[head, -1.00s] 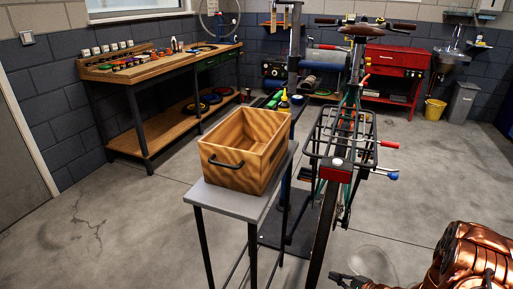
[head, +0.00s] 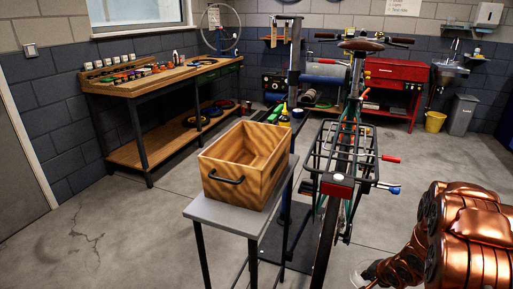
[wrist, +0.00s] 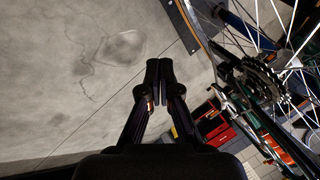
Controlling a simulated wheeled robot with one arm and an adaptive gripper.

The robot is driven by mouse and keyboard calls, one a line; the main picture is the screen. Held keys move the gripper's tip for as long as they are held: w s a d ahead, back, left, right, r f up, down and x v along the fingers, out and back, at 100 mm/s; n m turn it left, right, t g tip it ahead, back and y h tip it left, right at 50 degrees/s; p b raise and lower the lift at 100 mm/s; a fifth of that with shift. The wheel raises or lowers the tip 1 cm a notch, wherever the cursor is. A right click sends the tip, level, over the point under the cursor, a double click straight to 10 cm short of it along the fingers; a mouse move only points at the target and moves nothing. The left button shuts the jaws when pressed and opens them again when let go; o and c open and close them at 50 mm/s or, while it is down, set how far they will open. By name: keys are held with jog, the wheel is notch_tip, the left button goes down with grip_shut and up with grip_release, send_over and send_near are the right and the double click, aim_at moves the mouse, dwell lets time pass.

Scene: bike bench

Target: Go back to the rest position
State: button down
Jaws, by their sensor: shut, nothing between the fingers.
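My gripper (wrist: 159,75) is seen in the wrist view with its two black fingers together at the tips and nothing between them. It points over the bare concrete floor, with the bicycle's wheel, chain and sprockets (wrist: 262,82) to its right. In the head view my coppery arm fills the lower right, and the gripper there is mostly below the picture's lower edge.
A wooden crate (head: 222,178) stands on a small grey table (head: 226,216). The bicycle (head: 338,187) with its rear rack is right of it. A workbench (head: 143,91) and a red tool cabinet (head: 393,76) stand at the back. Floor at left is clear.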

jog(key=s+a+r+n+g+h, duration=0.2)
jog(key=s+r+n+g+h, duration=0.2)
jog(key=s+r, duration=1)
jog(key=s+a+r+n+g+y, duration=0.1)
jog(key=s+a+r+n+g, duration=0.1)
jog(key=s+a+r, duration=0.35)
jog(key=s+a+r+n+g+y, duration=0.1)
jog(key=s+a+r+n+g, duration=0.15)
jog(key=s+a, duration=0.6)
jog(key=s+a+r+n+g+y, duration=0.1)
jog(key=s+a+r+n, duration=0.25)
jog(key=s, duration=0.65)
notch_tip(320, 180, up, 17)
jog(key=w+m+t+p, duration=0.1)
jog(key=p, duration=1.4)
jog(key=shift+r+p, duration=0.15)
jog(key=shift+p, duration=0.2)
jog(key=shift+w+d, duration=0.1)
jog(key=shift+d, duration=0.05)
